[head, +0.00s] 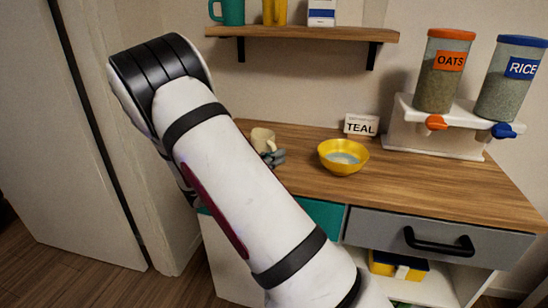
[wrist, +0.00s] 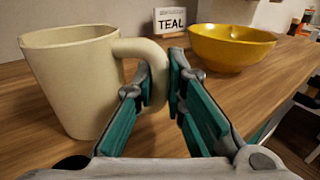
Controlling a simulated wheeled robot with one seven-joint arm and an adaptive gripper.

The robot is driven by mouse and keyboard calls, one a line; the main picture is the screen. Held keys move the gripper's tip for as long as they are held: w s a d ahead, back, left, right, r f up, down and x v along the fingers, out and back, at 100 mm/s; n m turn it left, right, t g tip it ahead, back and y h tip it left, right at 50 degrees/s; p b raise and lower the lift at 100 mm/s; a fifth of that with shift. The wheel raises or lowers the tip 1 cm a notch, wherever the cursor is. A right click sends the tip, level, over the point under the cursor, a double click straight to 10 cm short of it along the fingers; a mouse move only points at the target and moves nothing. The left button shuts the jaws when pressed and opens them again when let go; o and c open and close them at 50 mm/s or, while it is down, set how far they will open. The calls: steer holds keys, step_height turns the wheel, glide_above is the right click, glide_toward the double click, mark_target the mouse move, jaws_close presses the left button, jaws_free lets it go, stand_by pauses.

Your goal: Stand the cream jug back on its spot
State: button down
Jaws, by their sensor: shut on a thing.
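The cream jug (head: 262,139) stands on the wooden counter left of the yellow bowl, partly hidden behind my arm in the head view. In the wrist view the cream jug (wrist: 75,85) is large at the left and looks upright, its handle pointing right. My gripper (wrist: 163,82) is shut on the jug's handle. In the head view my gripper (head: 276,157) shows only as grey fingertips beside the jug. Whether the jug's base touches the counter is hard to tell. A marked spot for the jug cannot be made out.
A yellow bowl (head: 343,157) with pale contents stands right of the jug. A white TEAL card (head: 360,125) stands behind it. OATS (head: 444,72) and RICE (head: 511,80) dispensers stand at the right. A shelf (head: 300,33) hangs above. The counter's right front (head: 440,195) is clear.

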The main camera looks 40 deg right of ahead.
steer(key=c, duration=2.1)
jaws_free()
steer(key=shift+f, duration=0.15)
steer(key=o, duration=0.5)
steer(key=shift+c, duration=0.2)
